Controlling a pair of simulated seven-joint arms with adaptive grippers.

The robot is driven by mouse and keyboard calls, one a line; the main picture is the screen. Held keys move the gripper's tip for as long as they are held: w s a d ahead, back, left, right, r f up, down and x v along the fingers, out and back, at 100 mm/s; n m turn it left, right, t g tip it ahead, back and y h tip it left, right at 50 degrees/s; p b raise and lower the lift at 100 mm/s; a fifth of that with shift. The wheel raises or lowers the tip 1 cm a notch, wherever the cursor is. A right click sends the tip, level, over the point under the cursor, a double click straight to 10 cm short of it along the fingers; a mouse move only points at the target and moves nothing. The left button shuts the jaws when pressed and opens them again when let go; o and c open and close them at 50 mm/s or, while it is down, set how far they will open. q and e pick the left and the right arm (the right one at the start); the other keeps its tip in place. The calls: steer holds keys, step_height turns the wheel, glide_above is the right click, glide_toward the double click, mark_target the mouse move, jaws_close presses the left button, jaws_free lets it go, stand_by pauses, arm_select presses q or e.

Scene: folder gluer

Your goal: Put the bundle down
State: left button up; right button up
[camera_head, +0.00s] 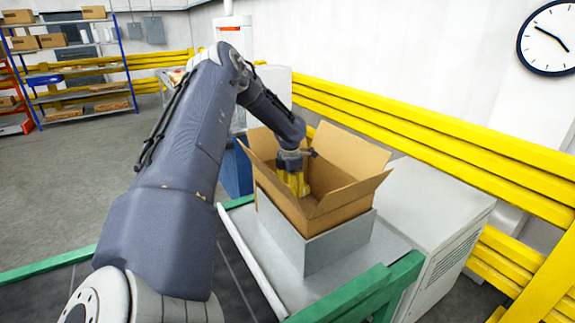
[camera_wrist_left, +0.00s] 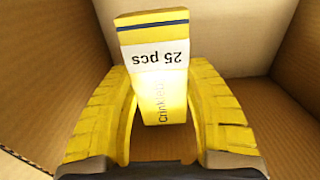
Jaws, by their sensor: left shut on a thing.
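The bundle (camera_wrist_left: 160,90) is yellow with a blue stripe and a white band reading "25 pcs". It shows in the left wrist view, upright between the yellow fingers of my left gripper (camera_wrist_left: 162,118), which is shut on it. In the head view my left gripper (camera_head: 293,180) reaches down inside an open cardboard box (camera_head: 338,203). Box walls surround the bundle in the wrist view. I cannot tell whether the bundle touches the box floor. My right gripper is not in view.
The box's flaps stand open around the gripper. The box sits on a grey block (camera_head: 340,243) on a light table with a green frame (camera_head: 345,297). A white cabinet (camera_head: 430,220) stands to the right, with yellow rails (camera_head: 430,125) behind.

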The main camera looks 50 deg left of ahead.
arm_select(q)
steer(key=shift+f, duration=1.85)
steer(key=shift+f, duration=0.6)
steer(key=o, duration=1.2)
step_height(320, 180, up, 13)
steer(key=shift+r, duration=0.1)
